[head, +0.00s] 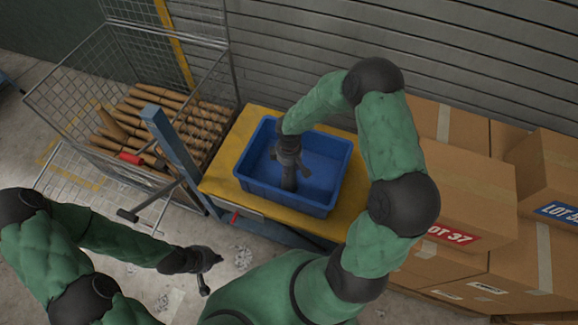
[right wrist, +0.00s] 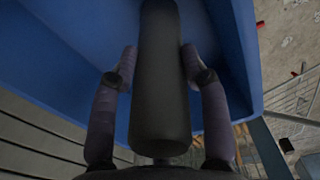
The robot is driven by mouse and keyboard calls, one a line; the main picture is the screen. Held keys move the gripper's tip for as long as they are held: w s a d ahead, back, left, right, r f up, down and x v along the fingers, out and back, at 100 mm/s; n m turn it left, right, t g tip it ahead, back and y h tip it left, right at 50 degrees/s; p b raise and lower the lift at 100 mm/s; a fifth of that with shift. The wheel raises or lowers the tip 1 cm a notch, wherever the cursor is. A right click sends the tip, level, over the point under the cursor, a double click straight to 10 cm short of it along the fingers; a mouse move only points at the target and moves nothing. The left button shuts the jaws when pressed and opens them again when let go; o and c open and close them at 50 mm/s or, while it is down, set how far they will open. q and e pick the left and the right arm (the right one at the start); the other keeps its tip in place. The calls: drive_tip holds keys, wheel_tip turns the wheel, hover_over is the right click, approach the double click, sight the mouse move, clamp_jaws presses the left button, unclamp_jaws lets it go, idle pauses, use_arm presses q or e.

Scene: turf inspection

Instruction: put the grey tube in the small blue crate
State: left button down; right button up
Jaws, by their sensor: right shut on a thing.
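The small blue crate (head: 322,160) stands on a yellow-topped cart, and its blue wall also fills much of the right wrist view (right wrist: 60,60). My right gripper (head: 289,168) reaches down into the crate from above and is shut on the grey tube (head: 288,183). In the right wrist view the dark grey tube (right wrist: 162,80) lies between the two fingers of my right gripper (right wrist: 160,65), pointing away toward the crate's inside. I cannot tell whether the tube's far end touches the crate floor. My left gripper (head: 212,271) is open and empty, low to the left, away from the crate.
The yellow cart top (head: 222,167) shows around the crate. A wire mesh cage (head: 70,95) with several wooden turned pieces (head: 170,115) stands to the left. Cardboard boxes (head: 465,190) are stacked to the right. A slatted shutter (head: 300,50) closes off the back.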

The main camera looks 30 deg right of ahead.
drive_tip(key=o, duration=1.4)
drive_tip(key=shift+c, duration=0.2)
drive_tip(key=shift+r, duration=0.1)
wheel_tip(320, 180, up, 12)
drive_tip(key=p, duration=0.3)
drive_tip(key=shift+a+p, duration=0.1)
drive_tip(key=shift+p, duration=0.3)
drive_tip(key=s+a+f+m+y, duration=0.4)
drive_tip(key=s+a+f+m, duration=0.6)
drive_tip(key=s+a+f, duration=0.5)
drive_tip(key=shift+x, duration=0.8)
